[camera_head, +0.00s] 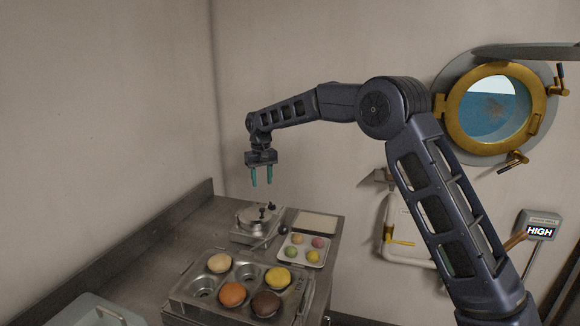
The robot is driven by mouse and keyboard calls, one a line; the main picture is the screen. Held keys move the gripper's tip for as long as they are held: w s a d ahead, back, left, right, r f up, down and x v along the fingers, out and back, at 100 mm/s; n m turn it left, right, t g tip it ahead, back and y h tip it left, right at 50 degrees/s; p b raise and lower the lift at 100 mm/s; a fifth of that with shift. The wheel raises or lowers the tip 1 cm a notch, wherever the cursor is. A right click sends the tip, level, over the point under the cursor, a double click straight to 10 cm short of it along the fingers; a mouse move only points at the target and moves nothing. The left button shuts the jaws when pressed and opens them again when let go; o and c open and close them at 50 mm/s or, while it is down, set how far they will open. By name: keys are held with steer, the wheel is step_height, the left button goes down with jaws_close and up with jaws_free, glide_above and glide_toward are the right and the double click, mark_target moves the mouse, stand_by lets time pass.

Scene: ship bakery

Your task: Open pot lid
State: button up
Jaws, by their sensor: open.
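A small metal pot (246,227) stands on a burner at the back of the steel counter. Its metal lid (252,217) sits on top, with a dark knob (262,212) sticking up. A handle with a dark round end extends from the pot toward the lower right. My gripper (261,184) hangs above the pot, pointing down, apart from the lid. Its two teal fingers are open with nothing between them. The inside of the pot is hidden.
A muffin tin (212,303) with several coloured pastries is in front. A white tray (293,260) of several small macarons and a pale board (316,223) lie to the pot's right. A raised edge (150,235) runs along the counter's left. Walls stand behind.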

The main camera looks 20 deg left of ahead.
steer(key=w+d+r+m, duration=0.1)
steer(key=w+d+r, duration=0.2)
steer(key=d, duration=0.7)
step_height(320, 180, up, 2)
steer(key=shift+r, duration=0.1)
